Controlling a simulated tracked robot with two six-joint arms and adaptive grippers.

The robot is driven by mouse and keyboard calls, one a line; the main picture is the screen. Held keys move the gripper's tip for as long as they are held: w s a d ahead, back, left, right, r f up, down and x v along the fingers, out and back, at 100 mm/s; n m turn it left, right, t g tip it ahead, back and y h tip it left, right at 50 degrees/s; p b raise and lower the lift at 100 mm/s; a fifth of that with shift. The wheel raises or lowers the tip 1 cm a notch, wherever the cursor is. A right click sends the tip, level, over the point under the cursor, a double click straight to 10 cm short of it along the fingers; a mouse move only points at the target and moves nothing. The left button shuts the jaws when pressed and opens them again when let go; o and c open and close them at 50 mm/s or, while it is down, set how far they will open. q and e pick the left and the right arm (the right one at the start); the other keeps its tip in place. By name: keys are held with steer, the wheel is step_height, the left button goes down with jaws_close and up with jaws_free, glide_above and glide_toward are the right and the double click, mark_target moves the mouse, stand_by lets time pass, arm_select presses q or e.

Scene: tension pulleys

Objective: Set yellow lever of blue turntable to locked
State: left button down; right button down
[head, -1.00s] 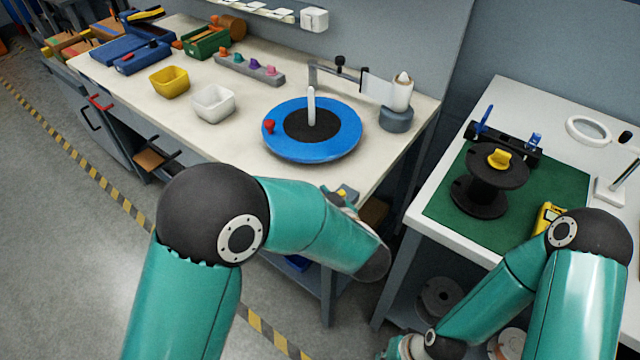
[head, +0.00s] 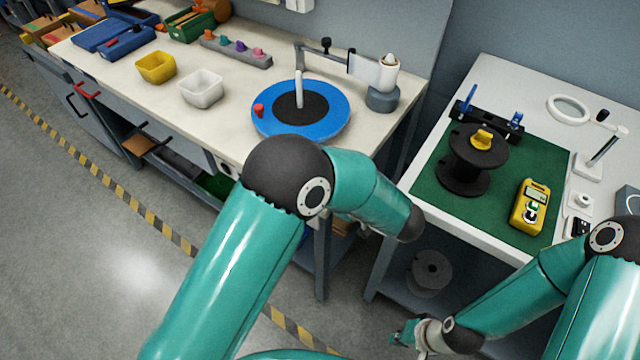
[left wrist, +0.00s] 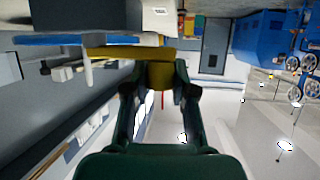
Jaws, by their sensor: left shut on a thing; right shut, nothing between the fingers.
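The blue turntable (head: 335,122) with a black centre, a white upright post and a red knob stands on the white workbench near its right end. Its blue edge also shows in the left wrist view (left wrist: 60,41). In the left wrist view, my left gripper (left wrist: 157,78) is shut on a yellow piece (left wrist: 160,74), which appears to be the yellow lever. Whether the lever is at locked cannot be told. In the head view, my left arm hides the left gripper and the lever. My right gripper (head: 405,335) is shut and empty, low beside the second table.
A yellow bin (head: 155,68) and a white bin (head: 201,87) stand left of the turntable. The right table has a green mat (head: 505,190) bearing a black spool (head: 465,175) and a yellow meter (head: 529,206).

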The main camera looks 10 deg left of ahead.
arm_select(q)
steer(key=shift+s+f, duration=0.1)
steer(key=c, duration=0.9)
jaws_free()
steer(key=shift+r, duration=0.2)
step_height(320, 180, up, 10)
steer(key=shift+f, duration=0.2)
